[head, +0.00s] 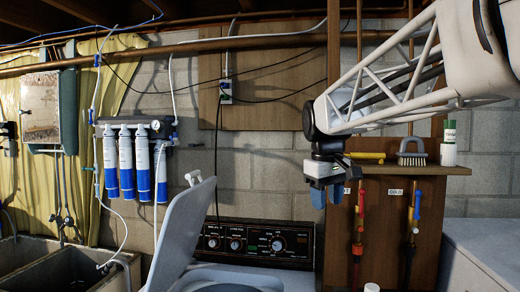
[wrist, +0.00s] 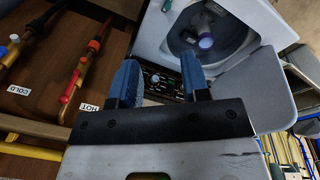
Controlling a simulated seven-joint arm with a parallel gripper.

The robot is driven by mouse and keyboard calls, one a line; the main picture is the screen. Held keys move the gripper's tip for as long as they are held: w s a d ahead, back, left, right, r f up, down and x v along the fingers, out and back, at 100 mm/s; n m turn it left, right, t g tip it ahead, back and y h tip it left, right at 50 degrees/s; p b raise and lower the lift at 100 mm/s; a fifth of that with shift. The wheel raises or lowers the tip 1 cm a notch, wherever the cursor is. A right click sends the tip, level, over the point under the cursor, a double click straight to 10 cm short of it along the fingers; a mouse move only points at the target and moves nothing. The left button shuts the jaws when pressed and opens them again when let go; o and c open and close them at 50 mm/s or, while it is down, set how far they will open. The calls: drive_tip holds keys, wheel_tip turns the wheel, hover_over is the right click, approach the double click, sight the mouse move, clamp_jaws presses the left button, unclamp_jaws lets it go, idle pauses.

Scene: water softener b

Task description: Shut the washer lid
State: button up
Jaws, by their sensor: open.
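The washer lid (head: 183,238) stands open and tilted up at the left of the washer in the head view. In the wrist view the lid (wrist: 252,92) shows as a grey panel beside the open washer tub (wrist: 205,30). The washer's control panel (head: 258,243) with its dials is behind the opening. My gripper (head: 327,196) hangs above the right end of the control panel, pointing down, apart from the lid. Its two blue fingers (wrist: 160,78) are spread and empty in the wrist view.
A wooden board with hot and cold pipe valves (head: 387,215) and a small shelf holding a brush (head: 411,152) stands right of my gripper. Filter cylinders (head: 133,160) hang on the wall at left. A concrete sink (head: 70,268) is left of the washer. The space above the washer is clear.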

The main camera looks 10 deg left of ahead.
drive_tip(key=w+a+r+n, duration=0.3)
drive_tip(key=w+a+r, duration=0.1)
drive_tip(key=w+a, duration=0.5)
drive_tip(key=w+a+r+n, duration=0.2)
drive_tip(key=w+a+r, duration=0.3)
drive_tip(key=w+a, duration=0.5)
drive_tip(key=w+a+n, duration=0.1)
drive_tip(key=a, duration=0.7)
drive_tip(key=w+a+n+g+h, duration=0.1)
drive_tip(key=a+n, duration=0.1)
drive_tip(key=a, duration=0.6)
drive_tip(key=w+a+n, duration=0.1)
drive_tip(key=a+n, duration=0.1)
drive_tip(key=a, duration=0.6)
drive_tip(key=shift+w, duration=0.2)
drive_tip(key=shift+a+f+n, duration=0.1)
drive_tip(key=shift+a+n, duration=0.2)
drive_tip(key=shift+a, duration=0.4)
drive_tip(key=shift+f, duration=0.1)
